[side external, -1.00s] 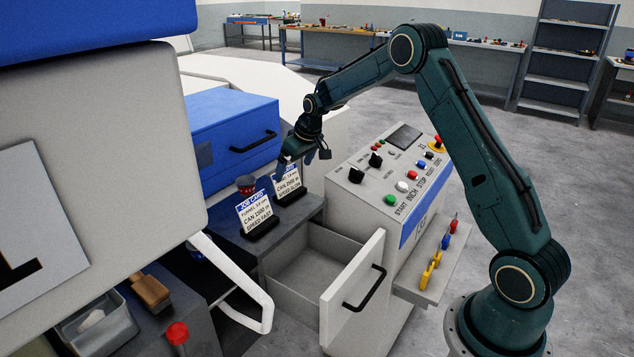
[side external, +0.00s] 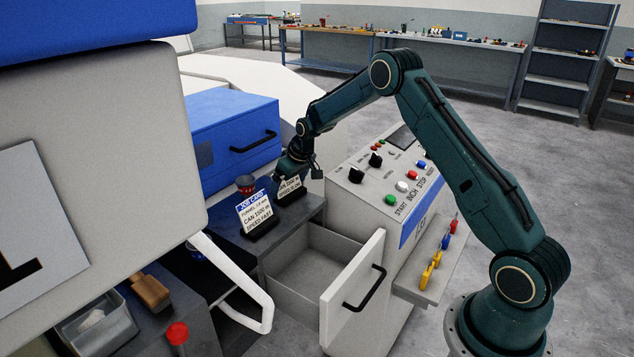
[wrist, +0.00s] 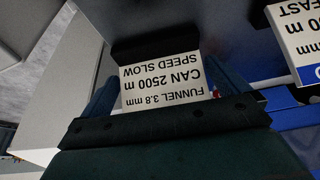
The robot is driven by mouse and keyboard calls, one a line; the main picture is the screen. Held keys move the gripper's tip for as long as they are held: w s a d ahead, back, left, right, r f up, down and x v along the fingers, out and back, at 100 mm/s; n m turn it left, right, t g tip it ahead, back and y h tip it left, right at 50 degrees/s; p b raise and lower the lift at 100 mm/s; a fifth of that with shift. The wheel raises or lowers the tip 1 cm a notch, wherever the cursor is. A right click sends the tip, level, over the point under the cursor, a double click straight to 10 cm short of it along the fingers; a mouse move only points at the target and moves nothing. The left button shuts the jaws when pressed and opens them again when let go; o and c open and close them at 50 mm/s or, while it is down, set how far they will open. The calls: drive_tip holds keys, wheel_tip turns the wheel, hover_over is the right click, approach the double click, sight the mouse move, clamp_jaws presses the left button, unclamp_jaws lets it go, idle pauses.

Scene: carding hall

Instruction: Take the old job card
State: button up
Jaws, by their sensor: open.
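Two white job cards with blue headers stand in dark holders on a dark grey cabinet top. The right one (side external: 289,187), reading CAN 2500 m, SPEED SLOW, also shows in the wrist view (wrist: 160,84), upside down. The left one (side external: 254,212) reads SPEED FAST, and its edge shows at the top right of the wrist view (wrist: 301,40). Nothing marks either as old. My gripper (wrist: 163,80) is open, with one blue finger on each side of the SLOW card. I cannot tell whether they touch it. In the side view my gripper (side external: 291,178) hides the card's top.
A dark cup with a red rim (side external: 245,184) stands behind the FAST card. An open, empty-looking drawer (side external: 306,270) juts out below. A control panel (side external: 385,185) with knobs and buttons stands to the right, and a blue box with a handle (side external: 232,140) stands behind.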

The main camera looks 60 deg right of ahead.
sight(288, 184)
drive_tip(key=shift+w+f, duration=0.25)
drive_tip(key=shift+f, duration=0.35)
drive_tip(key=c, duration=0.7)
drive_tip(key=shift+r, duration=0.15)
wheel_tip(288, 184, up, 20)
idle(0.5)
drive_tip(key=shift+a+f, duration=0.1)
drive_tip(key=shift+f, duration=0.1)
idle(0.3)
